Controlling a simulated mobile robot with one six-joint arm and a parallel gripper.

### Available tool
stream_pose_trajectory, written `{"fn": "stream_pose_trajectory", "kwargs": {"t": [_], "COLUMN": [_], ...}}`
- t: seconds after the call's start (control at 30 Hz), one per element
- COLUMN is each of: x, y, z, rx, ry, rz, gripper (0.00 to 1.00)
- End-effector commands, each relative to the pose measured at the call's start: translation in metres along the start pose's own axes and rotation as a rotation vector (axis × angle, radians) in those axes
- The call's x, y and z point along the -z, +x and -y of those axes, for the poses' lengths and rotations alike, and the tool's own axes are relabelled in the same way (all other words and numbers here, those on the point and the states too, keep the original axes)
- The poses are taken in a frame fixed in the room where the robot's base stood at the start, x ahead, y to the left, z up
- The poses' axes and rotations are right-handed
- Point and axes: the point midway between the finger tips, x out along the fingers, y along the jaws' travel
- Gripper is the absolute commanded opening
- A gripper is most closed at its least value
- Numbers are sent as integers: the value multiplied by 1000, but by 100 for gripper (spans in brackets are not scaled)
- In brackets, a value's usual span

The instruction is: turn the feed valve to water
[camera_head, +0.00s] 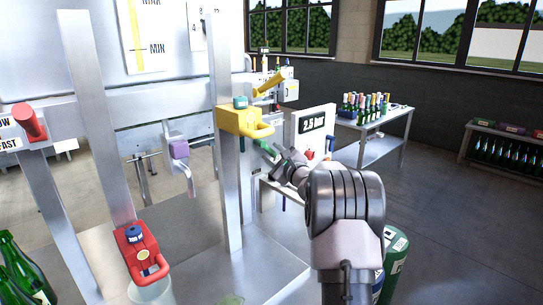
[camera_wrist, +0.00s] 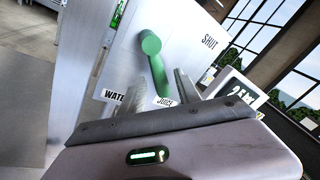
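The feed valve is a green lever (camera_wrist: 157,68) on a pale panel, seen close in the wrist view. Its round hub is at the top and its handle points down to the JUICE label (camera_wrist: 164,101). The WATER label (camera_wrist: 115,96) is to the left, partly covered by a finger. The SHUT label (camera_wrist: 209,41) is at upper right. My gripper (camera_wrist: 157,90) is open, one finger on each side of the handle, with gaps showing. In the head view the green lever (camera_head: 265,148) is just beyond my gripper (camera_head: 283,160), partly hidden.
A yellow clamp-like part (camera_head: 245,121) sits on the metal post above and left of my gripper. A display reading 2.5 (camera_head: 314,124) is just right of the valve. A table with bottles (camera_head: 372,113) stands behind. Green bottles (camera_head: 22,270) are at lower left.

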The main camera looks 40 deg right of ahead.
Motion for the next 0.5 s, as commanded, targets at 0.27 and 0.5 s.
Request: {"fn": "stream_pose_trajectory", "kwargs": {"t": [0.27,0.5], "x": [-1,-1], "y": [10,9], "z": [0,0], "rx": [0,0], "ry": [0,0], "rz": [1,1], "gripper": [40,12]}}
